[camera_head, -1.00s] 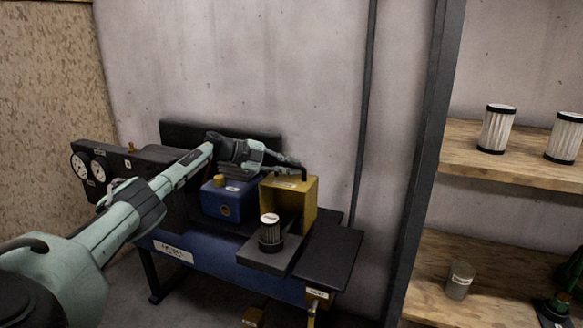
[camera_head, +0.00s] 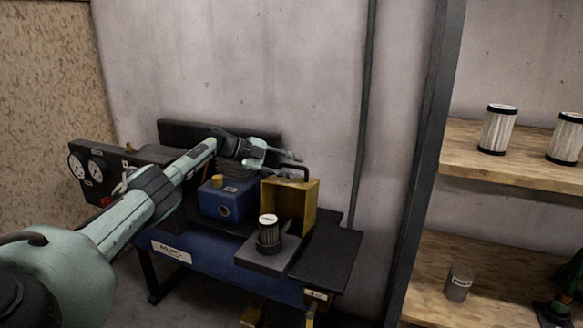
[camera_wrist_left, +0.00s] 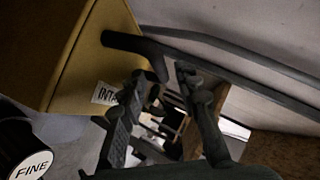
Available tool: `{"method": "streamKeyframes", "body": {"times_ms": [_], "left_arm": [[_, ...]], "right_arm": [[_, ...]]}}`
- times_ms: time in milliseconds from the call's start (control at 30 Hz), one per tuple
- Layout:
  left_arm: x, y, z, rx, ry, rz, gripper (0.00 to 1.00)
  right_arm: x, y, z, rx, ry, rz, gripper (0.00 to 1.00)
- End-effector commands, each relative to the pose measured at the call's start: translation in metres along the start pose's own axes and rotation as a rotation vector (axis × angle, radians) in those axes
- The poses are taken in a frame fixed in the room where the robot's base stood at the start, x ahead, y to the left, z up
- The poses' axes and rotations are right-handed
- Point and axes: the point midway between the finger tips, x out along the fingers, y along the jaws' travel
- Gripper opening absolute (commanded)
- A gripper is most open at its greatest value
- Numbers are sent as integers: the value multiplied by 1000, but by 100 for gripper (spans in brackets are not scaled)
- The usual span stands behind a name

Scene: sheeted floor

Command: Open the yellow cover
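My left gripper (camera_head: 291,156) is just behind and above the handle, empty. In the left wrist view its fingers (camera_wrist_left: 165,85) are spread apart. There the yellow cover (camera_wrist_left: 90,65) fills the upper left and the black handle (camera_wrist_left: 135,45) runs past the fingertips; contact cannot be told. My right gripper is not in view.
A blue box with a yellow cap (camera_head: 225,200) sits left of the cover. A gauge panel (camera_head: 90,170) is at the machine's left end. A wooden shelf (camera_head: 520,170) with white filters stands right, behind a dark post (camera_head: 425,160). Bare wall lies behind.

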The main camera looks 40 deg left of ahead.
Motion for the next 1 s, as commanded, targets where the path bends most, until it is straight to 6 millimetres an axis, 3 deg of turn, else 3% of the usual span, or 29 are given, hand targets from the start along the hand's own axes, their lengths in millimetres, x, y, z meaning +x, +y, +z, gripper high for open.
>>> {"method": "streamKeyframes", "body": {"times_ms": [233,367,800,1000], "left_arm": [[-1,0,1,0,-2,0,32],[-11,1,2,1,-3,0,32],[-98,1,1,0,-3,2,32],[-117,0,0,0,-1,0,32]], "right_arm": [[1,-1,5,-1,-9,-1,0],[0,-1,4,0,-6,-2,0],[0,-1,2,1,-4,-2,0],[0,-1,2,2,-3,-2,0]]}}
